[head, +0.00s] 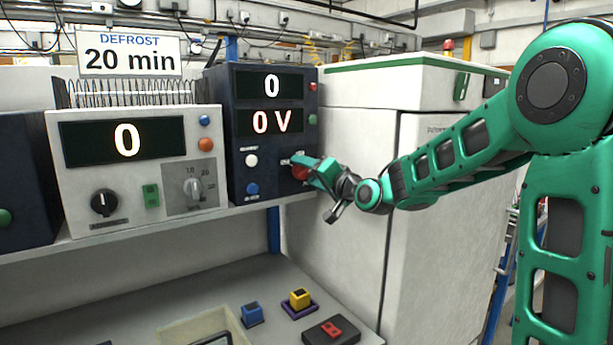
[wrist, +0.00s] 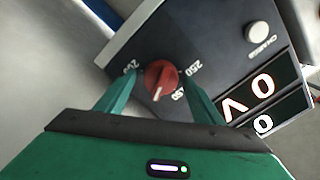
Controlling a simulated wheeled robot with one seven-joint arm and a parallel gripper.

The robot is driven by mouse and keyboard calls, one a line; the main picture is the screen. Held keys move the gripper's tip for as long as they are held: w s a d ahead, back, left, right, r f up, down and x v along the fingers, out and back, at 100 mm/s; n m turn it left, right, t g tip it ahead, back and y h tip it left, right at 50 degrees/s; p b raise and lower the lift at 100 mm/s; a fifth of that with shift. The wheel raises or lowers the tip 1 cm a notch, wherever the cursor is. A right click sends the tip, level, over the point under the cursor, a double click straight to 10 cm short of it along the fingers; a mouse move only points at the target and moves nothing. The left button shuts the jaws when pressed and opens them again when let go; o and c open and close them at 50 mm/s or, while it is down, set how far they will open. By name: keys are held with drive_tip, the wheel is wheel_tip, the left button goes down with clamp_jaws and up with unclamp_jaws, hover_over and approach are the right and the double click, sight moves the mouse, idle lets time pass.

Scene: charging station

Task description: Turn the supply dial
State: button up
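The supply dial is a red knob (wrist: 161,76) on the dark blue supply unit (head: 244,150), with 200 and 250 printed around it in the wrist view. Its white mark points toward the bottom of the wrist picture, beside a third, partly covered number. In the head view the dial (head: 300,172) shows only as a bit of red behind my fingers. My gripper (head: 311,168) is at the dial, with one finger on each side of it. The fingers stand apart, with narrow gaps to the knob in the wrist view. The unit's displays (head: 272,122) read 0 and 0 V.
A white unit (head: 137,184) with its own knobs stands left of the supply unit, under a sign (head: 129,53) reading DEFROST 20 min. A white cabinet (head: 345,130) stands close on the right. Small blue, yellow and red-topped items lie on the lower bench (head: 190,285).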

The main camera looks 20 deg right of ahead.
drive_tip(key=c, duration=1)
drive_tip(key=shift+n, duration=0.3)
drive_tip(key=n, duration=1.1)
drive_tip(key=shift+s+a+f, duration=0.1)
drive_tip(key=shift+f, duration=0.05)
drive_tip(key=shift+n, duration=0.5)
drive_tip(key=o, duration=0.8)
drive_tip(key=shift+o, duration=1.2)
